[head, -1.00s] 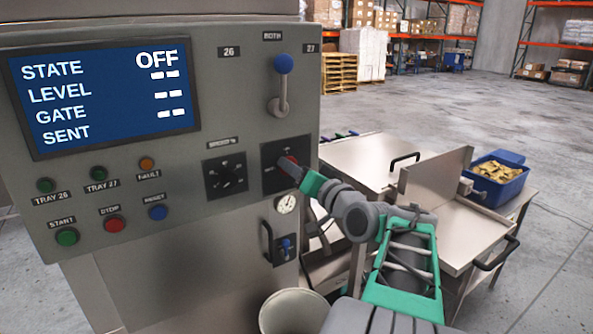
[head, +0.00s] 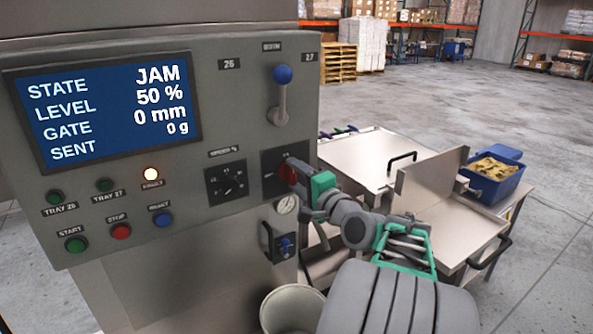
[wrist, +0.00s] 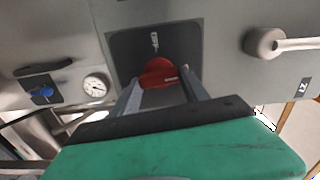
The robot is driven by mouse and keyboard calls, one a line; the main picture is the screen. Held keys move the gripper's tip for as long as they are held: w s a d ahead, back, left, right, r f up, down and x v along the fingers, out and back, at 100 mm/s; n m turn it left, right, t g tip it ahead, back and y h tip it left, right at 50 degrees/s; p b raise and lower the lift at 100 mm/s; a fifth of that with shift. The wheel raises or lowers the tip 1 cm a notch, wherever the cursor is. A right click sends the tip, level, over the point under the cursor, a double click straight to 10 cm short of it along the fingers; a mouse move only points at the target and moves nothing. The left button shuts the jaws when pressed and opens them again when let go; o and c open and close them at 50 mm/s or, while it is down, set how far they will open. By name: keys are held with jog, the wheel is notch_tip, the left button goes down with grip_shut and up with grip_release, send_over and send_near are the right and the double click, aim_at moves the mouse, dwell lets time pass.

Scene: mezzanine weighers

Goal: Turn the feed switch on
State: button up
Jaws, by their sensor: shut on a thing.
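The feed switch is a red rotary knob (head: 287,173) on a dark square plate (head: 271,185) at the lower right of the grey control panel. In the wrist view the red knob (wrist: 160,73) sits between my two fingers. My gripper (head: 298,172) is shut on the red knob. The knob is partly hidden by the fingers, and its exact pointer position cannot be read. The display (head: 107,105) reads STATE JAM, LEVEL 50 %, GATE 0 mm, SENT 0 g.
A blue-knobbed lever (head: 283,90) is above the switch. A black dial (head: 227,184) is to its left. A gauge (head: 287,205) and a small blue valve (head: 286,245) are below. A bucket (head: 290,308) stands beneath. Steel trays (head: 368,158) lie to the right.

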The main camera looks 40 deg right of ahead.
jog(key=shift+m+p, duration=0.35)
jog(key=shift+m, duration=0.25)
jog(key=o, duration=1.4)
jog(key=s, duration=0.2)
jog(key=s+b, duration=0.1)
jog(key=s, duration=0.2)
jog(key=s+b, duration=0.1)
jog(key=s, duration=0.1)
jog(key=shift+s+a, duration=0.25)
jog(key=shift+s, duration=0.15)
